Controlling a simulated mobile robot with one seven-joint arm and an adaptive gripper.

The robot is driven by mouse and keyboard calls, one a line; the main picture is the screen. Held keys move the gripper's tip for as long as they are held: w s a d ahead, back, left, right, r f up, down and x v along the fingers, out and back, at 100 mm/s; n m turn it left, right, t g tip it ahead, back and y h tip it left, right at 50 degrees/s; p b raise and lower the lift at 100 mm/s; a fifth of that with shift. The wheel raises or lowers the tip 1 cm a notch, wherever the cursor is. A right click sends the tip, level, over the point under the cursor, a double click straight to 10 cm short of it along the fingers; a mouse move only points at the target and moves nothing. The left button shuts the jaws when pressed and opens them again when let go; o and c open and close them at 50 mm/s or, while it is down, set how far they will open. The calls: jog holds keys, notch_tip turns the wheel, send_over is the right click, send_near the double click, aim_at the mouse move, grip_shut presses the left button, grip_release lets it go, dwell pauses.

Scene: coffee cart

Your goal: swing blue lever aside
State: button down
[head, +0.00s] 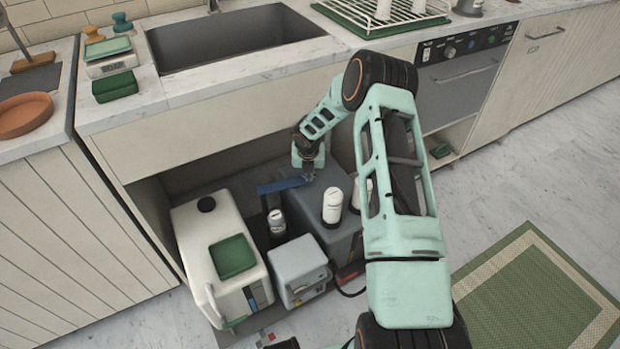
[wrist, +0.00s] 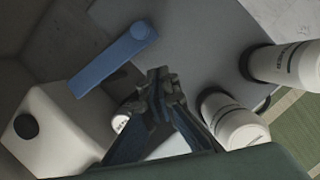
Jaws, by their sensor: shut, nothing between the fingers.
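The blue lever (head: 281,186) is a flat bar above the grey box in the opening under the sink. In the wrist view the blue lever (wrist: 110,62) runs from a round end at upper right down to a squared end at lower left. My gripper (head: 309,176) is shut and empty, close to the lever's right end in the head view. In the wrist view my gripper (wrist: 160,75) points toward the lever, with a visible gap in the picture. I cannot tell the difference in height between them.
The grey box (head: 312,209) carries white bottles (head: 332,205). A white canister (head: 190,226) with a green tray (head: 233,257) stands left. The sink counter (head: 200,88) overhangs the opening.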

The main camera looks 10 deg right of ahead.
jog(key=shift+p+v, duration=0.4)
jog(key=shift+v, duration=1.9)
jog(key=shift+s+d, duration=0.1)
jog(key=shift+d, duration=0.1)
